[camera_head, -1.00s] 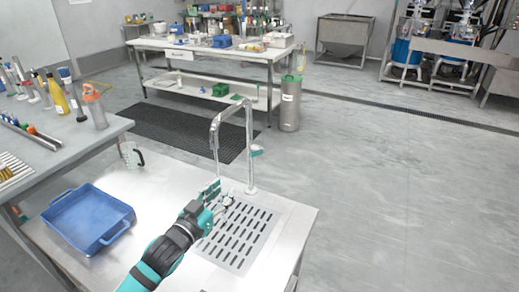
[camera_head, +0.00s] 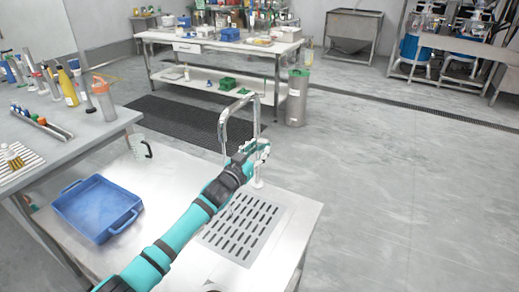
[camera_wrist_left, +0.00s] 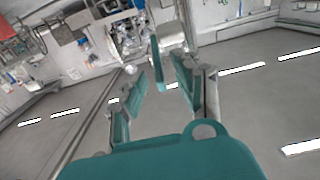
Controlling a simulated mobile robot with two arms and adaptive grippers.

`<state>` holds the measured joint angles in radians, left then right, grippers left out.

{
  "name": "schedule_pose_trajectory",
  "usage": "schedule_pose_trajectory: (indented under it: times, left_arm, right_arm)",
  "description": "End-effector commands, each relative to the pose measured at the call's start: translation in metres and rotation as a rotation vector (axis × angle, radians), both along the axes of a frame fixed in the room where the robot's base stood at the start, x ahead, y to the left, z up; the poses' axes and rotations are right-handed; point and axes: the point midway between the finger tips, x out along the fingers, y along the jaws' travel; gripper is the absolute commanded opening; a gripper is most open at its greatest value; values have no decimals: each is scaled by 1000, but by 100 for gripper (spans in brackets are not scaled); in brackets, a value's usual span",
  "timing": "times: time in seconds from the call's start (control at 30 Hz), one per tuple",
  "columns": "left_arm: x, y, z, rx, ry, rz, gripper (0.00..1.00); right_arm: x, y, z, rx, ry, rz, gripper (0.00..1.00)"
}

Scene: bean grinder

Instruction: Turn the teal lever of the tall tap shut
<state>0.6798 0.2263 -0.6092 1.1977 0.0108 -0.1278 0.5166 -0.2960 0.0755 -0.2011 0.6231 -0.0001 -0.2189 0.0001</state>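The tall chrome tap (camera_head: 238,101) stands upright at the back of the metal counter, with its spout bent to the left. My left gripper (camera_head: 262,148) is at the tap's column, at lever height, and covers part of it. The head view does not let me tell the teal lever from the teal fingers. In the left wrist view, the teal lever (camera_wrist_left: 157,64) shows upright just beyond and between the fingertips of my left gripper (camera_wrist_left: 159,75). The fingers are apart, with a gap around the lever; contact cannot be told. My right gripper is not in view.
A slotted drain plate (camera_head: 243,228) lies below the tap. A blue tray (camera_head: 97,208) and a clear jug (camera_head: 140,146) with a dark handle are on the counter's left. A steel canister (camera_head: 297,98) stands on the floor behind the tap. Floor right of the counter is clear.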

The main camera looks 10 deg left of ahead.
Motion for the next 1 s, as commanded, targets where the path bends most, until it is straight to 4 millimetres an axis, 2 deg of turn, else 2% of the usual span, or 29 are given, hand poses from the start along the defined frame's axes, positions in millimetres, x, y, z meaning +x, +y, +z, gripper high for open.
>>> schedule_pose_trajectory:
  times: [0.17,0.47,0.7,1.0]
  left_arm:
    - [10,-5,0,1,0,-1,32]
    - [11,-5,0,1,0,-1,32]
    - [11,-5,0,1,0,0,2]
    - [11,-5,0,0,0,0,0]
  right_arm:
    - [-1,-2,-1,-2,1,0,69]
    - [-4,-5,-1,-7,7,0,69]
    - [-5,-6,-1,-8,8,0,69]
    - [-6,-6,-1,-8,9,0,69]
